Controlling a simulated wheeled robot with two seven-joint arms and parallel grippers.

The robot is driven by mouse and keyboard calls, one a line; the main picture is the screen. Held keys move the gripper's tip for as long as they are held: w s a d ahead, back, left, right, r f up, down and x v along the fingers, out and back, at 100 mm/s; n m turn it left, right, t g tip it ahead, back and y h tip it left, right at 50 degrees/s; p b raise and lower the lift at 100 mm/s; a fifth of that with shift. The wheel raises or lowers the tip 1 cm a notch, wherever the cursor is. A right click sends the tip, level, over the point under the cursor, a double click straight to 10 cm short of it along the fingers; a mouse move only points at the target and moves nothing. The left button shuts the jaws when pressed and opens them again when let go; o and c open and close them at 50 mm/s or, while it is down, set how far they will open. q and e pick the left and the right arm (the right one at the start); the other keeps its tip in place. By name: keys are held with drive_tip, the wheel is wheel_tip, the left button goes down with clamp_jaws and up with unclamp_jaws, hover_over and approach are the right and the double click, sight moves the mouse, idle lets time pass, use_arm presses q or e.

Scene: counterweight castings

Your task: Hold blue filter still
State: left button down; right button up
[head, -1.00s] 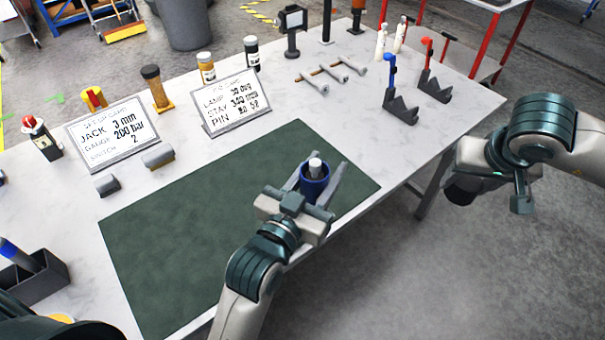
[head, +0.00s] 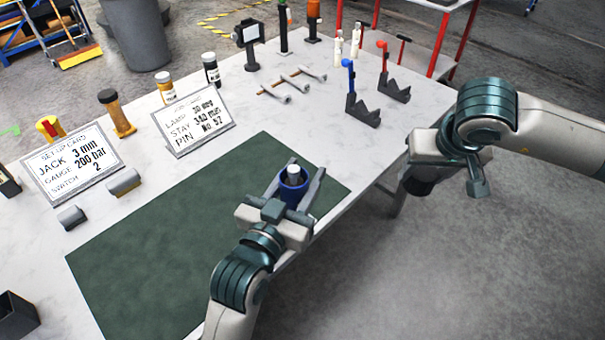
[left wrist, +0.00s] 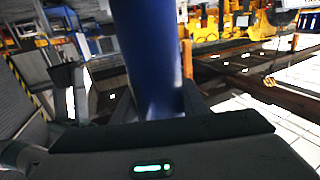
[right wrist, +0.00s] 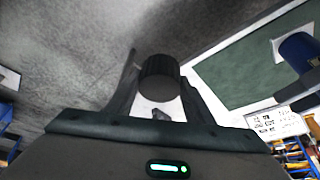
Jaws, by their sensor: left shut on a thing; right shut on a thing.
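The blue filter (head: 292,188) is a blue cylinder with a pale piece rising from its open top. It stands upright at the right end of the green mat. My left gripper (head: 303,174) is shut around it, a finger on each side. In the left wrist view the filter's blue wall (left wrist: 148,60) fills the middle. My right gripper (head: 424,178) is out past the table's right edge, apart from the filter, shut on a black ribbed cylinder (right wrist: 160,78). The filter also shows at the right of the right wrist view (right wrist: 298,50).
The green mat (head: 150,260) is mostly bare. An open dark bin (head: 15,318) is at lower left.

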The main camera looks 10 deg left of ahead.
drive_tip(key=s+a+r+n+y, duration=0.15)
drive_tip(key=a+r+n, duration=0.4)
drive_tip(key=a, duration=0.85)
wheel_tip(320, 180, up, 8)
drive_tip(key=n+g, duration=0.1)
drive_tip(key=n, duration=0.1)
hover_over(293, 168)
drive_tip(key=d, duration=0.1)
drive_tip(key=shift+w+f+m+y, duration=0.2)
drive_tip(key=shift+m+y, duration=0.05)
drive_tip(key=shift+y, duration=0.2)
drive_tip(key=shift+s+a+r, duration=0.3)
drive_tip(key=shift+s+a, duration=0.05)
drive_tip(key=shift+a, duration=0.05)
drive_tip(key=shift+f, duration=0.1)
drive_tip(key=shift+f, duration=1.95)
drive_tip(key=shift+d, duration=0.1)
drive_tip(key=shift+f, duration=0.9)
drive_tip(key=shift+f, duration=0.55)
